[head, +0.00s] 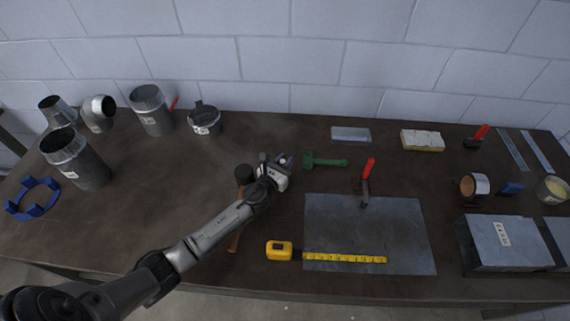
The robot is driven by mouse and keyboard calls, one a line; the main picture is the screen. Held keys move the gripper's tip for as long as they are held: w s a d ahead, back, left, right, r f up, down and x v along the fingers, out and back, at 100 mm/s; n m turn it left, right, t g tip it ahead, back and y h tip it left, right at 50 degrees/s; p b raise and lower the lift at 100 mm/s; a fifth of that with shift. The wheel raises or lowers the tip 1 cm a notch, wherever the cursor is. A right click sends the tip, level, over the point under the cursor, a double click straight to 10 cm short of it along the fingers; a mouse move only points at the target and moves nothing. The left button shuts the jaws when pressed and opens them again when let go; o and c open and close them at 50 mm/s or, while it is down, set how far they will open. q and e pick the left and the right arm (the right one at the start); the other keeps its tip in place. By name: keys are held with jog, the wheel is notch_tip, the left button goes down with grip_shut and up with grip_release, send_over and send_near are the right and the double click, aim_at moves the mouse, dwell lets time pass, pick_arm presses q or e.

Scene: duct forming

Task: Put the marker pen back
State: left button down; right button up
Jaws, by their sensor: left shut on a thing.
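My left gripper (284,161) is over the middle of the bench, next to a hammer's dark head. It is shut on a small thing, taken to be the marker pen. The pen is mostly hidden by the fingers and too small to make out clearly. No other marker pen can be told on the bench. My right gripper is not in view.
Near my gripper lie a hammer (236,238), green-handled tool (328,162) and red-handled tool (367,173). A yellow tape measure (279,250) extends onto a metal sheet (405,228). Duct pieces (152,112) and a blue ring (34,199) are left. The left-middle bench is clear.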

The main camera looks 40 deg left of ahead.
pick_arm(q)
jog(key=shift+f, duration=0.1)
jog(key=shift+f, duration=0.15)
jog(key=c, duration=1)
grip_release()
jog(key=shift+s+r, duration=0.1)
jog(key=shift+r, duration=0.2)
jog(key=s, duration=0.4)
jog(key=s+d, duration=0.1)
jog(key=s, duration=0.6)
jog(key=shift+s+d, duration=0.25)
jog(key=shift+s, duration=0.1)
